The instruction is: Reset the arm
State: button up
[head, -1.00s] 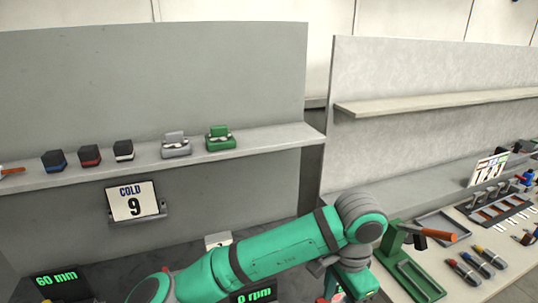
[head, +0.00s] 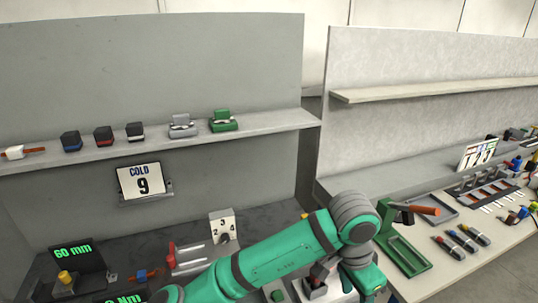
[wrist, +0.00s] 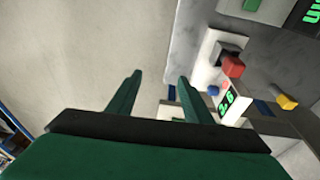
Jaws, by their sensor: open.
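My arm (head: 285,258) is green with grey joints. It reaches across the lower middle of the head view and bends downward at the grey joint on its right. In the wrist view my gripper (wrist: 157,85) has its two green fingers apart, with nothing between them. The gripper's tips are hidden in the head view by the arm and the frame's bottom edge.
Below the arm is a dark bench with a 60 mm display (head: 75,252) and a dial block (head: 222,228). A shelf (head: 240,138) above holds several small blocks. At right, a green stand (head: 405,250) is close to my arm. A red button (wrist: 232,66) shows in the wrist view.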

jog(key=w+d+r+n+t+h, duration=0.15)
jog(key=d+n+t+h, duration=0.25)
jog(key=d+h, duration=1)
jog(key=s+a+f+n+t+y, duration=0.3)
jog(key=a+f+n+t+y, duration=0.25)
jog(key=a+f+n, duration=0.2)
jog(key=s+a+f+n+t+y, duration=0.2)
jog(key=a+f+n+t+y, duration=0.35)
jog(key=a+f, duration=0.35)
jog(key=s+a+f+m+y, duration=0.1)
jog(key=s+a+y, duration=0.1)
jog(key=s+a, duration=0.6)
jog(key=s+a+f+m+y, duration=0.1)
jog(key=s+a+m+y, duration=0.1)
jog(key=s+a, duration=0.7)
jog(key=s+y, duration=0.1)
jog(key=s, duration=0.6)
jog(key=shift+s+f, duration=0.25)
jog(key=shift+f, duration=0.15)
